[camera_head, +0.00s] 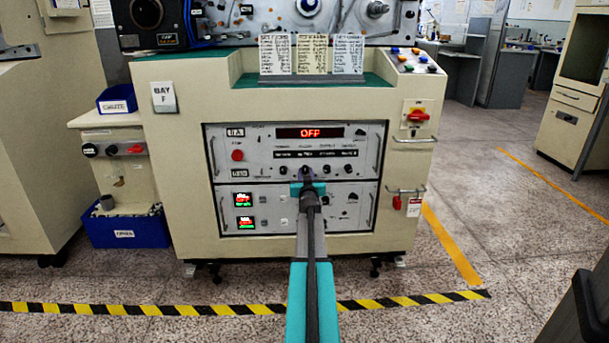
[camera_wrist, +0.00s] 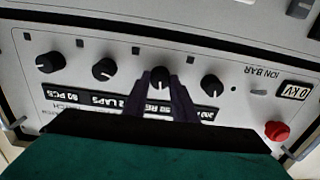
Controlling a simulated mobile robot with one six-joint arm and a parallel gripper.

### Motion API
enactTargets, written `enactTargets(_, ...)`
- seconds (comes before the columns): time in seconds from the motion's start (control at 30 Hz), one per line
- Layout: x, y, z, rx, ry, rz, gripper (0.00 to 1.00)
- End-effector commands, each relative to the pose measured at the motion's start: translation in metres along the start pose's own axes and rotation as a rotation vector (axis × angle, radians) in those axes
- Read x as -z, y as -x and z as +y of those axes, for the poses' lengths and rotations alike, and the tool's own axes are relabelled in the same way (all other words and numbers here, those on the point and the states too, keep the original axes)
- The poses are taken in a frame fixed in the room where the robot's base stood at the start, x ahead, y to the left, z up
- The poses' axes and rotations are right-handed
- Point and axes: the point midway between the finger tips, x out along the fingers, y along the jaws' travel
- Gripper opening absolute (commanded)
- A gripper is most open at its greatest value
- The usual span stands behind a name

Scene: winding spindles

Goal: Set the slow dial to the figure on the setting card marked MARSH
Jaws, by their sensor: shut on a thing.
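My gripper (camera_head: 307,185) is at the upper panel of the machine, in front of its row of knobs. In the wrist view my gripper (camera_wrist: 160,85) has its fingers closed on both sides of a black dial (camera_wrist: 161,74), the second from the right there. A small window below it starts with "50", the rest hidden by a finger. Dial names are too small to read, so I cannot tell which is the slow dial. Three setting cards, left (camera_head: 276,54), middle (camera_head: 311,54) and right (camera_head: 348,54), stand on the ledge. Their print is unreadable, so MARSH cannot be picked out.
Neighbouring knobs (camera_wrist: 103,69) and (camera_wrist: 211,85) sit close on both sides of my fingers. A red button (camera_wrist: 277,130) is at the panel's end. The red display (camera_head: 310,133) reads OFF. A striped floor line (camera_head: 200,309) runs before the machine.

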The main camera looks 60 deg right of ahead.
Motion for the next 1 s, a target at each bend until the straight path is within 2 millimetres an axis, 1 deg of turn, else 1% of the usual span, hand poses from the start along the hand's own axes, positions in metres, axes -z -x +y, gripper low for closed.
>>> enactTargets(0.03,0.0045,-0.0020,0.0014,-0.001,-0.015,0.001,0.02)
enactTargets(0.37,0.0068,-0.0019,0.0027,-0.003,-0.179,0.001,0.02)
enactTargets(1.0,0.0056,-0.0015,0.0044,-0.005,-0.587,0.001,0.02)
